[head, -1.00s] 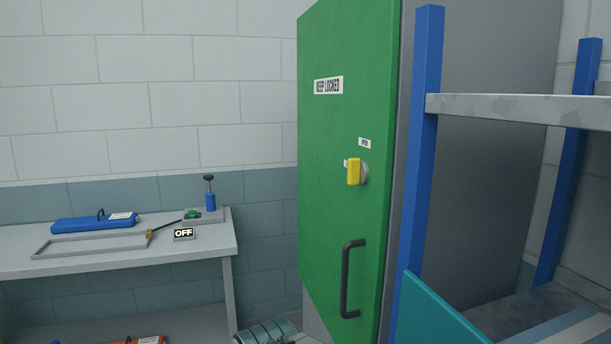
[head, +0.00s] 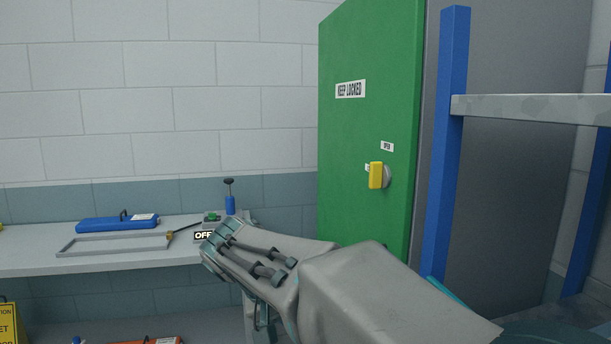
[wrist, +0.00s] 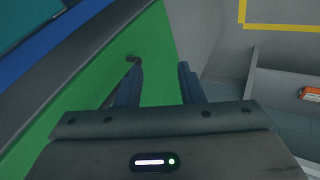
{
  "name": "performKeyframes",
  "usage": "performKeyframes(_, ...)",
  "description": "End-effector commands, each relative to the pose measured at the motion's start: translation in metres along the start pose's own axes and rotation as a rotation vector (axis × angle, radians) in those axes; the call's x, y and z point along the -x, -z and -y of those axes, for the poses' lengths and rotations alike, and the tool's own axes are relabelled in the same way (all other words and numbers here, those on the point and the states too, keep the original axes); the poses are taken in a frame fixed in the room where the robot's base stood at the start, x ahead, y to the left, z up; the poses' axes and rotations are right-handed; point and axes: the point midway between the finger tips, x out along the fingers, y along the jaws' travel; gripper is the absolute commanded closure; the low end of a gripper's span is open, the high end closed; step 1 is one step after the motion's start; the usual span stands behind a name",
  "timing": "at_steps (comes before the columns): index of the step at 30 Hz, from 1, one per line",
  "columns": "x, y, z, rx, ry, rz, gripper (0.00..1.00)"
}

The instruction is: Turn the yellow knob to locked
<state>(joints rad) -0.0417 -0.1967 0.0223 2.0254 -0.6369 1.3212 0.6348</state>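The yellow knob (head: 376,175) sits on a round grey base on the green cabinet door (head: 350,130). Its grip stands upright, below a small label (head: 387,146) that seems to read OPEN. A second small label left of the knob is partly hidden by it. A KEEP LOCKED sign (head: 350,89) is higher on the door. My gripper (wrist: 160,82) is open and empty in the wrist view, with the green door behind its fingers. The knob does not show there. In the head view my arm is low, left of and below the knob, and the fingers cannot be made out.
A blue shelf post (head: 445,150) and grey shelf (head: 530,108) stand close to the right of the door.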

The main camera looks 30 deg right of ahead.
Motion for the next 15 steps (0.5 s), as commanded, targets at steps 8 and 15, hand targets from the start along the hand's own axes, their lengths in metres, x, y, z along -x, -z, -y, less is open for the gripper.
performKeyframes(8,0.056,0.103,-0.057,-0.430,-0.433,-0.213,0.65)
performKeyframes(15,0.120,0.156,-0.087,-0.871,-0.706,-0.498,0.65)
